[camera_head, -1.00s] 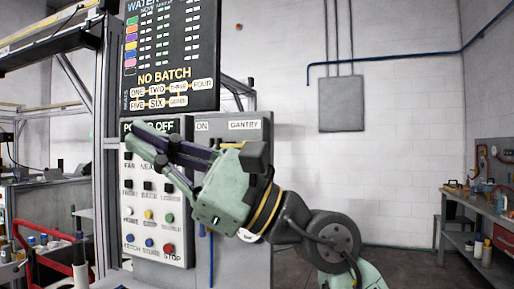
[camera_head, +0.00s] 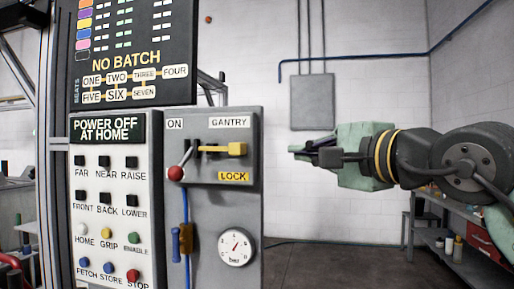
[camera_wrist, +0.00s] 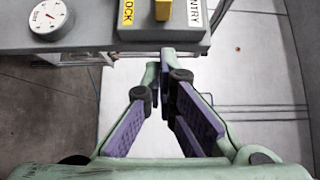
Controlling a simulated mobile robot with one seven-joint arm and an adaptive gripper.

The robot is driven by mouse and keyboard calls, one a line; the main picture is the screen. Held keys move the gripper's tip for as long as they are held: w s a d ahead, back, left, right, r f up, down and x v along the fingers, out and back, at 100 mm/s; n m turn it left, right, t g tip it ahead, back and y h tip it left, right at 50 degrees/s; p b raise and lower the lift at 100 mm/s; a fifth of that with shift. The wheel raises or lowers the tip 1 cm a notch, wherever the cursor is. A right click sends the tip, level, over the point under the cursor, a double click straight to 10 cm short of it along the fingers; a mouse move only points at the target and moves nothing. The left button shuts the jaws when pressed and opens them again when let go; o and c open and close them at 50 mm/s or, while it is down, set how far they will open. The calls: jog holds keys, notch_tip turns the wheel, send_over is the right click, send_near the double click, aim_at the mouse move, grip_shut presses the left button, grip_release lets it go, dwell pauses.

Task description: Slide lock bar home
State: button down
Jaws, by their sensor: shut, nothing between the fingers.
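The lock bar is a yellow bar (camera_head: 237,149) on the grey gantry panel (camera_head: 224,120), above the yellow LOCK label (camera_head: 233,177). A short darker piece extends left from it towards a lever with a red ball end (camera_head: 175,173). My gripper (camera_head: 297,152) is to the right of the panel in the head view, at about the bar's height and apart from it. Its fingers are shut and empty. In the wrist view, the bar's yellow end (camera_wrist: 163,10) shows at the top, beyond my shut fingertips (camera_wrist: 160,72).
A button panel (camera_head: 110,215) with a POWER OFF AT HOME sign stands left of the gantry panel. A dial gauge (camera_head: 235,247) and a blue handle (camera_head: 182,240) are below the bar. A workbench (camera_head: 455,245) is at the right. Open floor lies between.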

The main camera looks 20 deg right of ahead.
jog(key=p, duration=0.3)
send_near(246, 151)
jog(key=w+d, duration=0.2)
jog(key=shift+w+a+p, duration=0.3)
jog(key=shift+w+a, duration=1)
jog(key=shift+a, duration=0.1)
